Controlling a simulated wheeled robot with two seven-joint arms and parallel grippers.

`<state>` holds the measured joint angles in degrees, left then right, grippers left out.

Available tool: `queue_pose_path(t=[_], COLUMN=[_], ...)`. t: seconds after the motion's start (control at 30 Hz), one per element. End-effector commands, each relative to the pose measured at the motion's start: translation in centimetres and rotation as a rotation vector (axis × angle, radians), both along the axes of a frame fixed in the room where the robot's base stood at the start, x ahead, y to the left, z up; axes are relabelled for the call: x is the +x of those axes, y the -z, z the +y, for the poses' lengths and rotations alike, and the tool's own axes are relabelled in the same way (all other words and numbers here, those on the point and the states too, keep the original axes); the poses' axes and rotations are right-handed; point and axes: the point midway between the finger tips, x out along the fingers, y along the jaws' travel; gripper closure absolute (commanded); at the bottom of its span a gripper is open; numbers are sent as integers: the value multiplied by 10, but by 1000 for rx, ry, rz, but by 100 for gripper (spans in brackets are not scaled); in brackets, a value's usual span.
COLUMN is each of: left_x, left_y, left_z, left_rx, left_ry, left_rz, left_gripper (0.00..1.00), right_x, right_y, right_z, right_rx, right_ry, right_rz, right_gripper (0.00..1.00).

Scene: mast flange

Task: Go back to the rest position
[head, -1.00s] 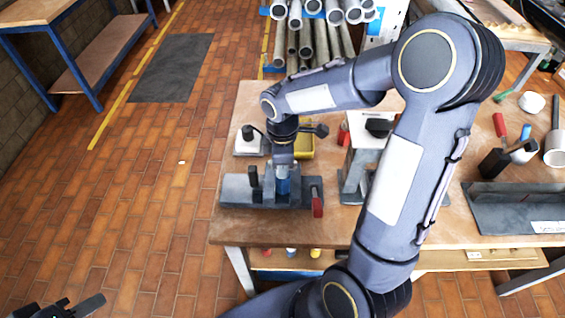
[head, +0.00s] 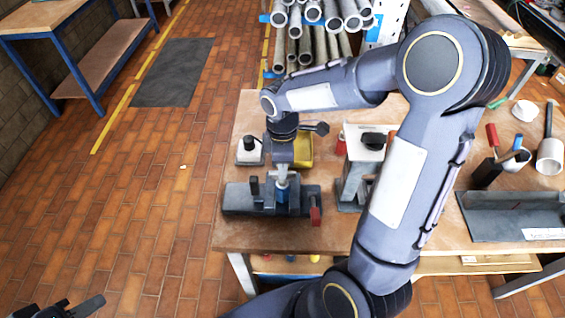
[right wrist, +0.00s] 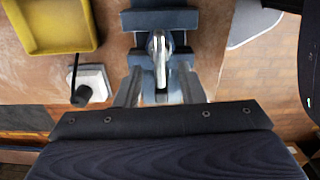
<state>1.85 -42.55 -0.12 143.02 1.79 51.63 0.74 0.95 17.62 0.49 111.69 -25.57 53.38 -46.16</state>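My right gripper (head: 281,172) is over the near left part of the workbench, above a grey-blue fixture (head: 236,198) with a blue piece (head: 281,192) in its middle. In the right wrist view its two fingers (right wrist: 160,90) stand apart on either side of the fixture's middle. A shiny metal piece (right wrist: 158,48) shows between and beyond them, and I see no contact with it. My left gripper (head: 75,307) shows only partly at the bottom left, over the floor, and its opening is unclear.
A yellow tray (right wrist: 55,25) and a white block with a black knob (right wrist: 92,82) are beside the fixture. A white-topped device (head: 362,148), a dark tray (head: 510,215) and a tool holder (head: 488,172) stand further right.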

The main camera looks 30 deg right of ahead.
Motion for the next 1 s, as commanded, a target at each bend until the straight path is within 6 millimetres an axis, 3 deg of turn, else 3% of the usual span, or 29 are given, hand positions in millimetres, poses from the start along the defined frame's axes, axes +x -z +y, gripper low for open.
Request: queue_pose_path(t=[0.37,0.53,0.67,0.8,1.0], left_x=[0,0,0,0,0], left_y=[1,5,12,20,29], left_z=[0,0,0,0,0], left_rx=[0,0,0,0,0], left_ry=[0,0,0,0,0], left_rz=[0,1,1,0,1], left_gripper=[64,64,64,64,64], right_x=[0,-12,-43,-89,-142], right_y=[1,-12,-37,-59,-68], right_z=[0,-1,-1,7,26], right_rx=[0,27,102,236,443], right_ry=[1,91,311,614,973], right_rz=[0,-32,-99,-172,-226], right_gripper=[64,64,64,64,64])
